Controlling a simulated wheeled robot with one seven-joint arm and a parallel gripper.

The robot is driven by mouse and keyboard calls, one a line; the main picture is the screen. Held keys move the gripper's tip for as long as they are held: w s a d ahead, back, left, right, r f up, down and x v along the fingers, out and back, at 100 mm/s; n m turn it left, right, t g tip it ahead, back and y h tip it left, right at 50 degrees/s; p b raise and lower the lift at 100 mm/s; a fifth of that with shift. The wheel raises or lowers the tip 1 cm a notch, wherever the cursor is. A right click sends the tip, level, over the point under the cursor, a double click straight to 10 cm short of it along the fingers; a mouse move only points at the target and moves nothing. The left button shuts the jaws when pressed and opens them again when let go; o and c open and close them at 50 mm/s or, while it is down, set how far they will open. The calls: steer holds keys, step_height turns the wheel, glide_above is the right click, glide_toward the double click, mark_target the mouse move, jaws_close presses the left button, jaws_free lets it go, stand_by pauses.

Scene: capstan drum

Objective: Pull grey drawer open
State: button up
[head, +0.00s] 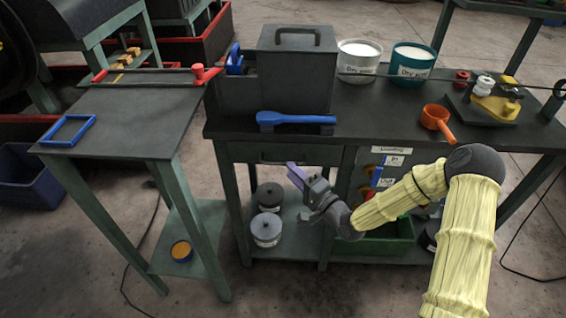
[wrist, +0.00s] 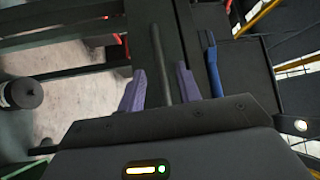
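The grey drawer (head: 322,155) sits under the left part of the dark workbench top, and its front looks flush with the frame. Its dark bar handle (head: 282,158) runs across the front. My gripper (head: 294,170) is at the drawer front, by the right part of the handle. In the wrist view, my purple fingers (wrist: 160,88) stand apart, with a dark bar (wrist: 157,60), which looks like the handle, between them. Gaps show on both sides of the bar. I cannot tell whether either finger touches it.
A blue tool (head: 295,118) lies on the workbench (head: 370,120) above the drawer, near the front edge. Lidded pots (head: 267,229) stand on the shelf below. A green bin (head: 385,240) is lower right. A side table (head: 120,115) stands at the left.

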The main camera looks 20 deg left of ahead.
mark_target(283, 162)
steer(key=x, duration=0.5)
steer(key=shift+c, duration=0.2)
jaws_close()
